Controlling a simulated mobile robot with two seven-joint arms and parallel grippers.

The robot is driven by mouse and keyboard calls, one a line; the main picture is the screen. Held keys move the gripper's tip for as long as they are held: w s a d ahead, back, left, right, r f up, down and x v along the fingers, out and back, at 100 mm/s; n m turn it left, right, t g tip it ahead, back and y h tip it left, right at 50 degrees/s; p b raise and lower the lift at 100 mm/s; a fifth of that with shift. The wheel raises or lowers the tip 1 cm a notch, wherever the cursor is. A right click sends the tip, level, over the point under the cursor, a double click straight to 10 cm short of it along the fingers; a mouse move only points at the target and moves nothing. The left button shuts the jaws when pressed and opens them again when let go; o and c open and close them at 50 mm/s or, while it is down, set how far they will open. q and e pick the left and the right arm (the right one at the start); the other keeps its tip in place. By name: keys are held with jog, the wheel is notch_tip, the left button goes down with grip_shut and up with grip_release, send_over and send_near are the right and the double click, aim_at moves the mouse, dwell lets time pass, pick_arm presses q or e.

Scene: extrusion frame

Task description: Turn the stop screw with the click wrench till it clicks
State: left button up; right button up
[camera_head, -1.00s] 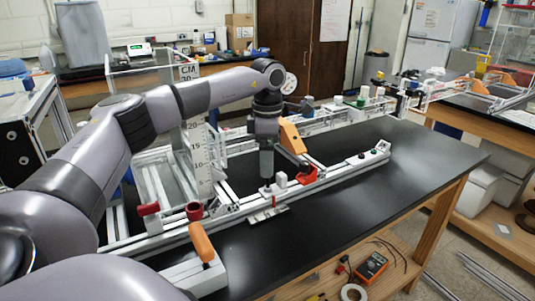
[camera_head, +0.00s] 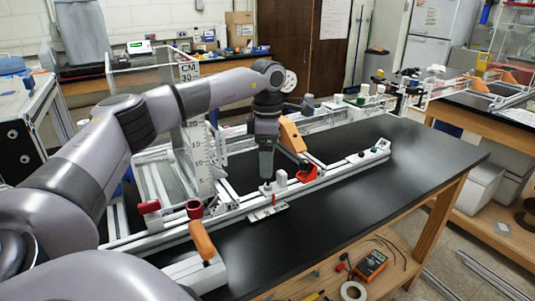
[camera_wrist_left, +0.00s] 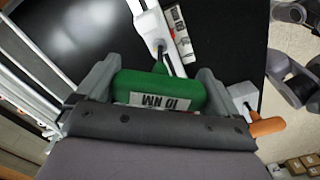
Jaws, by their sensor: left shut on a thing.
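My left gripper (camera_head: 266,176) points down over the front rail (camera_head: 235,208) of the extrusion frame. In the left wrist view its two fingers (camera_wrist_left: 155,85) are shut on the green click wrench (camera_wrist_left: 160,90), marked 10 NM. The wrench's narrow green neck meets a dark part on the white stop block (camera_wrist_left: 148,22). The stop screw's head is hidden there, so I cannot tell how well the wrench is seated. A label plate (camera_head: 268,213) lies beside the block. My right gripper is in neither view.
A red clamp (camera_head: 307,172) and an orange handle (camera_head: 291,134) stand right of my gripper. Red knobs (camera_head: 195,209) and an orange lever (camera_head: 202,240) are nearer on the left. A tall scale (camera_head: 198,160) stands behind. The black tabletop (camera_head: 330,215) is clear in front.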

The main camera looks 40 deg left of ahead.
pick_arm(q)
jog(key=shift+m+p, duration=0.3)
jog(key=shift+m, duration=0.2)
jog(key=shift+f+m, duration=0.1)
jog(key=shift+m, duration=0.8)
jog(key=shift+m, duration=0.7)
jog(key=shift+m, duration=0.8)
